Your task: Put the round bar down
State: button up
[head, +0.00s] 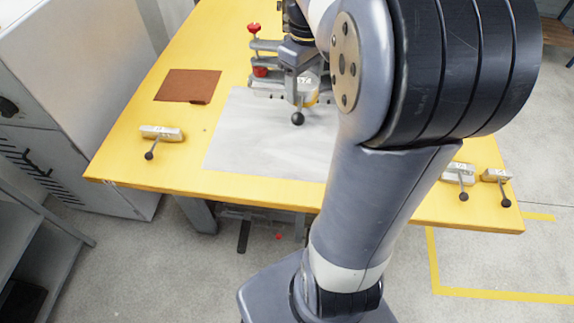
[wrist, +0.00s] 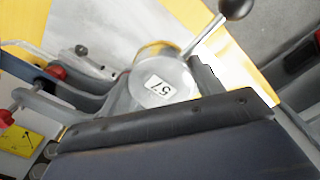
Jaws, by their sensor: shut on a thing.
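The round bar (wrist: 158,85) is a grey metal cylinder with a white label on its end, a yellow band and a lever ending in a black ball. My gripper (wrist: 178,98) is shut on it in the wrist view; the near jaw hides its lower part. In the head view my gripper (head: 301,72) holds the round bar (head: 311,91) at the far part of the pale sheet (head: 245,145) on the yellow table (head: 130,165). I cannot tell whether the bar touches the sheet.
A clamp fixture with red knobs (head: 260,71) stands close left of my gripper. A brown mat (head: 188,85) lies at left. Labelled blocks with ball levers lie at the front left (head: 161,132) and front right (head: 460,174), (head: 496,175). Much of the pale sheet is bare.

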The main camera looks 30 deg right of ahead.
notch_tip(320, 180, down, 27)
jog(key=shift+f+b, duration=0.15)
jog(key=shift+b, duration=0.75)
jog(key=shift+f, duration=0.1)
jog(key=o, duration=0.8)
jog(key=shift+f, duration=0.1)
jog(key=o, duration=0.5)
notch_tip(320, 180, up, 12)
jog(key=shift+r+p, duration=0.25)
jog(key=shift+p, duration=0.2)
jog(key=shift+f, duration=0.15)
